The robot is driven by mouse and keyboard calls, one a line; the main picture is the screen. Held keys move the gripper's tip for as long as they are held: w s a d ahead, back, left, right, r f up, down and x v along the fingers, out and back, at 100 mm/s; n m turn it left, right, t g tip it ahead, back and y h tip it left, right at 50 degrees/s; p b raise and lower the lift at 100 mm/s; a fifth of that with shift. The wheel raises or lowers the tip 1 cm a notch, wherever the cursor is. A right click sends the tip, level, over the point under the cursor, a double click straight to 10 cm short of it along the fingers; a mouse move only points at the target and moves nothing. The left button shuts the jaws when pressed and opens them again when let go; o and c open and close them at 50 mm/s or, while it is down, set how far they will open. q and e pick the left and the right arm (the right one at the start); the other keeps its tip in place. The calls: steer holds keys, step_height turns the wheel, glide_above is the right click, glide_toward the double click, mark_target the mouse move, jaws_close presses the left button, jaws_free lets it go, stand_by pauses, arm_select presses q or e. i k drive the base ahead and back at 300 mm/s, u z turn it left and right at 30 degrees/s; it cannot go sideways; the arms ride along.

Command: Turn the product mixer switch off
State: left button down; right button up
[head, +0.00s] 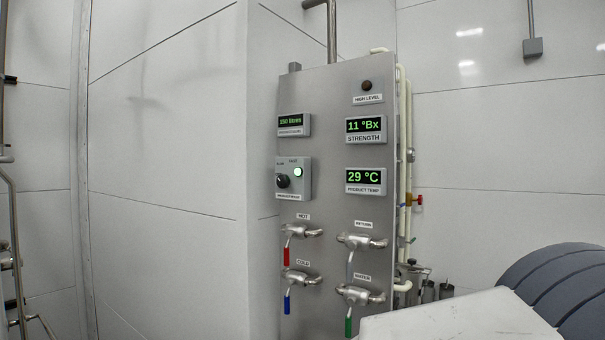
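The product mixer switch is a black rotary knob (283,181) on a small grey box (305,182) at the left side of a steel control panel (335,150). A round white-green lamp (298,172) beside the knob is lit. The label under the box looks like "product mixer", though it is small. The knob's exact pointing direction is too small to tell.
Displays read 11 °Bx (366,126) and 29 °C (366,177). Below are valves with a red handle (287,256), a blue handle (287,304) and a green handle (348,325). Pale pipes (402,150) run along the panel's right edge. The space before the knob looks clear.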

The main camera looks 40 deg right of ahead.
mark_target(282, 180)
steer(key=k, duration=0.5)
steer(key=z, duration=1.55)
steer(key=i, duration=0.85)
steer(key=u, duration=1)
